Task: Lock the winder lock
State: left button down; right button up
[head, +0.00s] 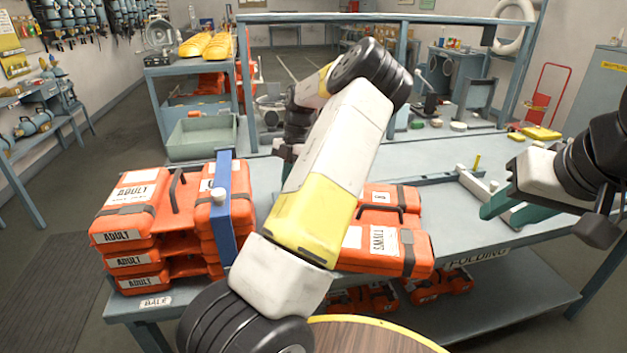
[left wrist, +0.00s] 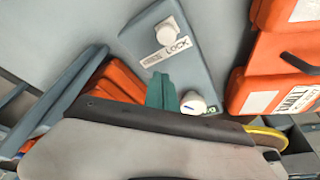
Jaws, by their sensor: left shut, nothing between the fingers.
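A grey panel with a white label reading LOCK (left wrist: 170,52) fills the middle of the left wrist view. A white knob (left wrist: 168,31) sits above the label. A second white knob (left wrist: 193,103) with a dark blue line sits lower on the panel, beside a partly hidden green label. My left gripper (left wrist: 162,91) is shut and empty, its green fingertips over the panel just left of the lower knob. I cannot tell if they touch it. In the head view my left arm hides most of this area. My right gripper (head: 500,214) is open and empty over the bench's right side.
Orange ADULT packs (head: 127,191) are stacked at the bench's left, by a blue upright (head: 221,225). SMALL packs (head: 396,250) lie near the middle front. A white fixture with a yellow peg (head: 477,163) stands near my right gripper. The bench (head: 440,205) is clear between.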

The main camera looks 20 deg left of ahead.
pick_arm(q)
jog(key=v, duration=0.9)
jog(key=shift+a, duration=0.2)
jog(key=shift+w+f, duration=0.1)
jog(key=s+d+r+m+t+h, duration=0.1)
jog(key=s+d+r+m+t, duration=0.2)
jog(key=s+m, duration=0.6)
jog(key=s+d+r+m+t+h, duration=0.1)
jog(key=s+d+r+m+t, duration=0.2)
jog(key=s+d+m, duration=0.5)
jog(key=s+d+r+m+t+h, duration=0.1)
jog(key=s+d+r+m+t, duration=0.2)
jog(key=s+m, duration=0.7)
jog(key=shift+s+d+r+m+t, duration=0.3)
jog(key=shift+d+r+m, duration=1.15)
jog(key=shift+m, duration=1.95)
